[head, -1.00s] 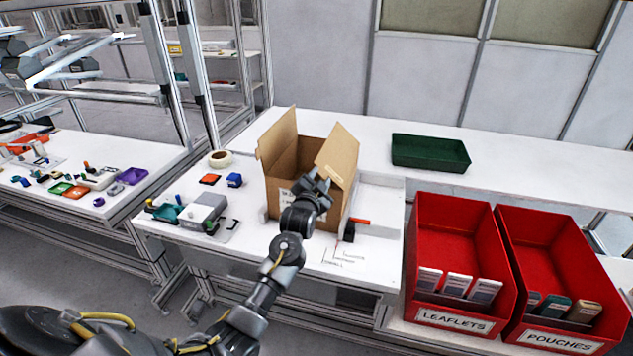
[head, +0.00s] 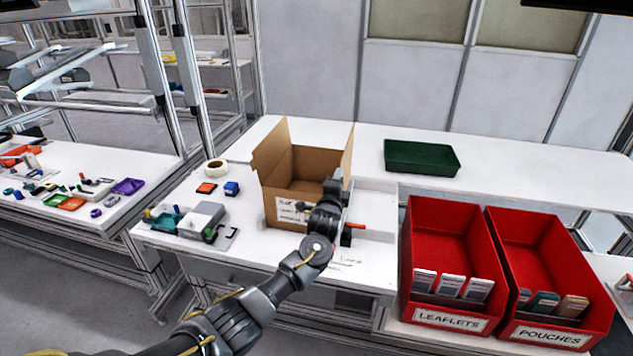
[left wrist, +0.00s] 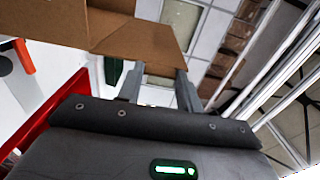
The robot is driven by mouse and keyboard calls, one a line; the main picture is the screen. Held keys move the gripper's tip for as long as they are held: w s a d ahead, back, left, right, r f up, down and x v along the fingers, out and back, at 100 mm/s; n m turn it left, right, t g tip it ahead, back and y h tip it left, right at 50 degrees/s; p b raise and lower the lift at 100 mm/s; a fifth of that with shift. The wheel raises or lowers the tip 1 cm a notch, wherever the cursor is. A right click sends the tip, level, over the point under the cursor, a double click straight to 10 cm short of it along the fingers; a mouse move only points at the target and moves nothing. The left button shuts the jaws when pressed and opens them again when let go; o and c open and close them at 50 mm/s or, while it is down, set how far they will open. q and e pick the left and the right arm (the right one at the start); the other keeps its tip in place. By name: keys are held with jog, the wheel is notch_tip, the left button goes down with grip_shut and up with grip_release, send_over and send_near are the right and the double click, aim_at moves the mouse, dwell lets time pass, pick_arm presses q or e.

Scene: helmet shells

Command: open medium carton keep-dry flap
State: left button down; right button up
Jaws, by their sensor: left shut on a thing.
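The brown cardboard carton (head: 318,165) stands on the white bench with its top open and a printed white label on its front. Its left flap (head: 270,145) stands up, leaning outward. Its right flap (head: 347,152) stands about upright and is seen nearly edge-on; any marking on it is hidden from here. My left gripper (head: 335,190) is at the carton's right side, below that flap's top edge, and its tips are hard to make out. In the left wrist view, the brown flap (left wrist: 140,42) reaches between the two grey fingers (left wrist: 157,88), which are shut on it. My right gripper is out of view.
A green tray (head: 420,157) lies behind on the bench. Red bins for leaflets (head: 450,240) and pouches (head: 540,260) stand at the right.

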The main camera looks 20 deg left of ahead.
pick_arm(q)
jog(key=shift+d+m, duration=0.6)
jog(key=shift+d, duration=0.05)
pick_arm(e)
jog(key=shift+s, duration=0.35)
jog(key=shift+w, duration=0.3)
pick_arm(q)
jog(key=c, duration=0.9)
grip_release()
jog(key=shift+a, duration=0.1)
jog(key=s, duration=0.5)
jog(key=s+b, duration=0.1)
jog(key=s, duration=0.5)
jog(key=shift+d+b, duration=0.2)
jog(key=shift+b, duration=0.1)
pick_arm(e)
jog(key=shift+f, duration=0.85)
